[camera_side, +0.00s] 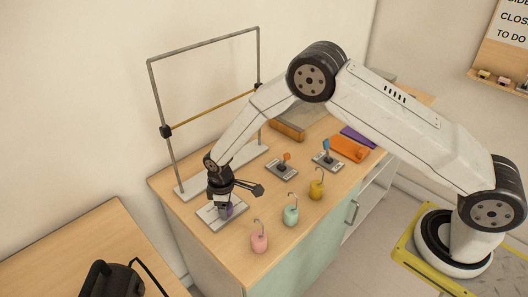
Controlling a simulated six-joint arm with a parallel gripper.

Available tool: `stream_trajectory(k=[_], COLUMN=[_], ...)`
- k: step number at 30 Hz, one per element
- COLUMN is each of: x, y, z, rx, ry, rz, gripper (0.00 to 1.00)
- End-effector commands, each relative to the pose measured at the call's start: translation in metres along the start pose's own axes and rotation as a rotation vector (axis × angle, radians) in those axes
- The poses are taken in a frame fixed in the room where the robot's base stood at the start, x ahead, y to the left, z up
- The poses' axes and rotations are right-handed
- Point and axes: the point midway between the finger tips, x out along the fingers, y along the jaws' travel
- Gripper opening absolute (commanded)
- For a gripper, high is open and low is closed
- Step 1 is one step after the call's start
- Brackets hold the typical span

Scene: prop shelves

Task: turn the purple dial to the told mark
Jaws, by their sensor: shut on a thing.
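The purple dial (227,211) sits on a light grey plate (212,219) at the front left of the wooden cabinet top. My gripper (226,204) points down over the dial and is shut on it. The fingers cover most of the dial, so only a little purple shows. Marks around the dial are too small or hidden to read, and I cannot tell which way the dial points.
Pink (259,242), mint (291,215) and yellow (316,190) hooked weights stand along the front edge. Orange-tipped (284,168) and blue-tipped (326,158) levers stand behind them. A metal frame (204,42) with a thin bar (210,112) rises at the back left.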

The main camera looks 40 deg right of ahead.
Motion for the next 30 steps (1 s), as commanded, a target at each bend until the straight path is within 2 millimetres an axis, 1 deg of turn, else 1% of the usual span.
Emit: stream_trajectory(k=[5,11,30], x=[-0.0004,-0.0005,-0.0006], y=[0.0001,0.0001,0.0001], z=[0.0001,0.0001,0.0001], rx=[0.08,0.225,0.804], ry=[-0.001,-0.001,-0.001], rz=[0.0,0.0,0.0], gripper=[0.04,0.04,0.04])
